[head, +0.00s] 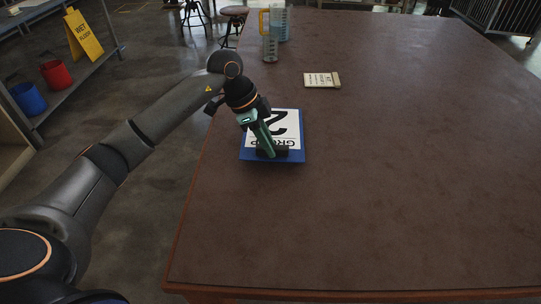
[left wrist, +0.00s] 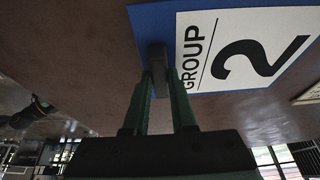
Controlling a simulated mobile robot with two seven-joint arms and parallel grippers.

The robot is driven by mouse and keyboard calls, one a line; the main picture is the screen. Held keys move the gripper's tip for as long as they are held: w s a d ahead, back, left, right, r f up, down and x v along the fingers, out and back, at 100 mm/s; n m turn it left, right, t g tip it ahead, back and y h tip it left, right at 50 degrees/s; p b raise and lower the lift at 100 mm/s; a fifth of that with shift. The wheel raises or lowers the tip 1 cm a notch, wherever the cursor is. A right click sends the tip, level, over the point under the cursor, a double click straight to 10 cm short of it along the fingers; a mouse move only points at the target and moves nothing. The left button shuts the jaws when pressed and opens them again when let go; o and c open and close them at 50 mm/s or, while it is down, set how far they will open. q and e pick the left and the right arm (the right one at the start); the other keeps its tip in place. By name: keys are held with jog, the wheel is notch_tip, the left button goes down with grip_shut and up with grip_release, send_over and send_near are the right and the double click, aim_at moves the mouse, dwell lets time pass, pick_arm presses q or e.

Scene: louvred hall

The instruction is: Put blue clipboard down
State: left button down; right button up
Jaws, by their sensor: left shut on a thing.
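The blue clipboard (head: 293,157) is over the left part of the brown table (head: 400,190), with a white sheet reading "GROUP 2" on it. It looks flat; I cannot tell whether it touches the tabletop or hangs just above it. My left gripper (head: 268,150) is shut on the clipboard at its dark clip, on the edge nearest me. The left wrist view shows the fingers (left wrist: 160,85) closed at the grey clip, with the clipboard (left wrist: 150,25) beyond them. My right gripper is not in view.
A small cream booklet (head: 322,80) lies farther back on the table. Clear jugs (head: 270,45) stand near its far left. The table's right and front are clear. A yellow wet-floor sign (head: 83,37), a red bucket (head: 57,75) and a blue bucket (head: 28,99) are on a shelf at left.

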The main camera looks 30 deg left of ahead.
pick_arm(q)
jog(key=f, duration=0.3)
jog(key=shift+d+f+b, duration=0.25)
jog(key=shift+f+b, duration=0.15)
jog(key=c, duration=0.7)
grip_release()
jog(key=shift+c, duration=0.2)
jog(key=shift+r, duration=0.15)
jog(key=p+v, duration=0.2)
jog(key=v, duration=1)
jog(key=shift+d, duration=0.1)
